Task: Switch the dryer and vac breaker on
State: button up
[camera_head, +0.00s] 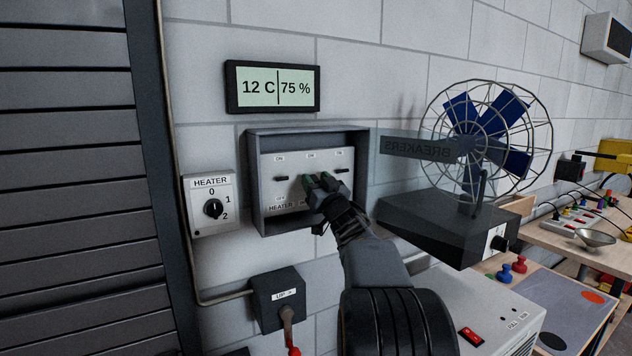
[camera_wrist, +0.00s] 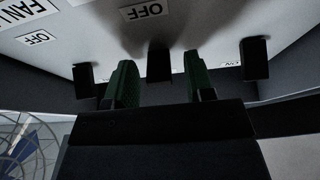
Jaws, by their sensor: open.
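A grey breaker box (camera_head: 254,187) with a light panel is on the wall in the head view. It has three black levers in a row, with ON labels above and OFF labels below. The left lever (camera_head: 281,178) is above a HEATER label; the right lever (camera_head: 341,170) is also visible. The middle lever (camera_wrist: 159,66) shows in the wrist view. My gripper (camera_head: 316,183) is open, its green fingertips (camera_wrist: 161,85) on either side of the middle lever, apart from it. The middle lever's name label is hidden by my gripper in the head view. I cannot tell the lever positions.
A HEATER dial (camera_head: 211,205) is to the left, a switch box (camera_head: 280,299) below. A white appliance (camera_head: 480,305) stands at lower right.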

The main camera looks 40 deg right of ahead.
jog(key=shift+c, duration=0.3)
grip_shut()
jog(key=r+g+p, duration=0.1)
jog(key=p, duration=0.1)
jog(key=shift+p, duration=0.35)
jog(key=p, duration=0.1)
jog(key=g+p, duration=0.1)
jog(key=shift+r+p, duration=0.25)
jog(key=shift+p, duration=0.05)
jog(key=shift+g+y+p, duration=0.3)
jog(key=shift+g+p, duration=0.05)
jog(key=shift+g, duration=0.75)
jog(key=shift+w+r+g, duration=0.1)
jog(key=shift+r+g, duration=0.05)
jog(key=shift+g, duration=0.55)
jog(key=shift+r+g, duration=0.15)
jog(key=shift+g, duration=0.55)
jog(key=shift+o, duration=0.3)
grip_release()
